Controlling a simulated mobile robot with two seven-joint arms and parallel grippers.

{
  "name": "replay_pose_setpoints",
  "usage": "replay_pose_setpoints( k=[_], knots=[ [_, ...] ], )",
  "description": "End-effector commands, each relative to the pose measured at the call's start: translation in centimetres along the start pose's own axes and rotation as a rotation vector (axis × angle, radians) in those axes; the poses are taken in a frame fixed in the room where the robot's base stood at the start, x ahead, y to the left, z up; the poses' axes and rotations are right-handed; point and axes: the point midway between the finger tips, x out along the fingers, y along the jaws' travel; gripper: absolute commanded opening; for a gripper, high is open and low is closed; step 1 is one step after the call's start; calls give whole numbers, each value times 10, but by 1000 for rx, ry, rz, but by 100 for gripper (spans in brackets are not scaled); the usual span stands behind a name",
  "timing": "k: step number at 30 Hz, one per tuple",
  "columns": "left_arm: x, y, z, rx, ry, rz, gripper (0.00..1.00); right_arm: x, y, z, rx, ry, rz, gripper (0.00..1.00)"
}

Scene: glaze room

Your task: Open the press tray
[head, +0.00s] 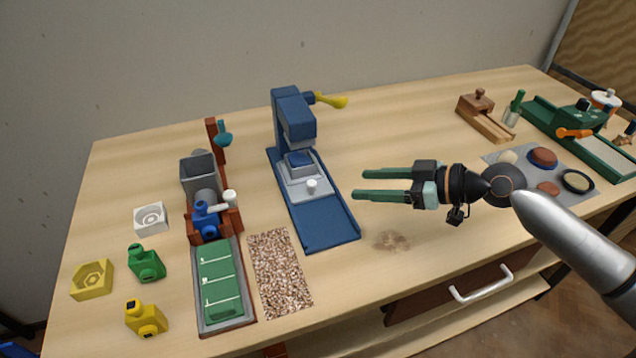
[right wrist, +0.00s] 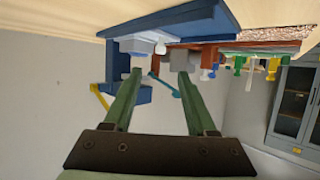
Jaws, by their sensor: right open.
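The blue press (head: 294,118) stands at the middle back of the table, with a yellow lever (head: 331,101) at its top. Its pale grey press tray (head: 302,189) sits under the press head, on the long blue base (head: 327,229). A small white knob (head: 311,186) stands at the tray's front. My right gripper (head: 360,184) is open and empty, to the right of the base, with its green fingers pointing left toward the knob and apart from it. The blue base (right wrist: 200,18) also shows in the right wrist view, beyond the fingers. My left gripper is not in view.
Left of the press are a grey hopper (head: 199,171), a green board (head: 219,279) and a speckled mat (head: 279,272). A grey mat (head: 574,191) with round pieces lies at right. The front part of the blue base is bare. A drawer handle (head: 481,285) juts below the table edge.

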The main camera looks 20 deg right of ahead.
Motion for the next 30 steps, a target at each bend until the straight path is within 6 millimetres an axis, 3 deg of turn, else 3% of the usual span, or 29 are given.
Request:
replay_pose_setpoints(
  k=[15, 21, 30],
  knots=[
    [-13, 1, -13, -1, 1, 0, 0, 90, -2, -3, 0, 2, -3, 57],
    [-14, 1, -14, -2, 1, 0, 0, 107, -1, -1, -1, 1, -2, 57],
    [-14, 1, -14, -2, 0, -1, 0, 110, -1, 0, -2, -1, -1, 57]
  ],
)
